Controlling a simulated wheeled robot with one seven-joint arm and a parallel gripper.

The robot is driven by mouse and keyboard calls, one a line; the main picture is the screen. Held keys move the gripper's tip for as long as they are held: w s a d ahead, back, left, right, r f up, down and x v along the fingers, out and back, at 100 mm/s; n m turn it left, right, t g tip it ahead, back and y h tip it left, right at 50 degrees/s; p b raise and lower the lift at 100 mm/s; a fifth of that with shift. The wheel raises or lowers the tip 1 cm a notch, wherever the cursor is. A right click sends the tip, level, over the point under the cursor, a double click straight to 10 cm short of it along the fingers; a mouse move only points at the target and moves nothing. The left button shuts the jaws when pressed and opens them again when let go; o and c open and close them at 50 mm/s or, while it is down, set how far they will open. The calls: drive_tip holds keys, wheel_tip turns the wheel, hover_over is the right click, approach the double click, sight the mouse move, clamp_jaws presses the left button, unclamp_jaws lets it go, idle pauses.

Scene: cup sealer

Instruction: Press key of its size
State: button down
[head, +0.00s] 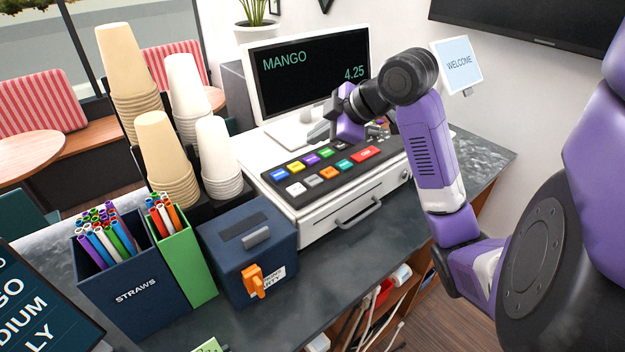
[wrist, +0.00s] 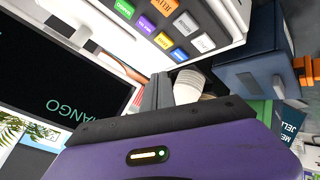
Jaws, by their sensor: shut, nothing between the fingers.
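The keypad (head: 322,190) is a dark panel with two rows of coloured keys on the white register (head: 335,215). The front row has a white key (head: 296,188), a grey key (head: 313,180), an orange key (head: 328,172), a teal key and a wide red key (head: 366,153). Behind are blue (head: 279,174), yellow (head: 295,166), purple and green keys. The screen (head: 310,75) reads "MANGO 4.25". My gripper (head: 318,131) is shut and empty, above the keypad's back edge beside the screen. The wrist view shows its fingers (wrist: 164,90) together, apart from the keys.
A dark order board (head: 35,300) partly shows "GO", "DIUM", "LY". Cup stacks (head: 170,165), a straw box (head: 135,295), a green box (head: 187,265) and a navy box with an orange tap-like part (head: 240,250) stand left of the register. Counter space at right is clear.

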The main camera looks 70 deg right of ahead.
sight(317, 181)
drive_tip(key=shift+f+b, duration=3.3)
drive_tip(key=shift+f, duration=1.05)
drive_tip(key=shift+f, duration=0.1)
drive_tip(key=shift+f+b, duration=0.3)
drive_tip(key=shift+b, duration=0.2)
drive_tip(key=shift+f+b, duration=0.4)
drive_tip(key=shift+r, duration=0.15)
drive_tip(key=shift+r+p, duration=0.65)
drive_tip(key=shift+r, duration=0.05)
wheel_tip(317, 181, up, 5)
drive_tip(key=p, duration=0.4)
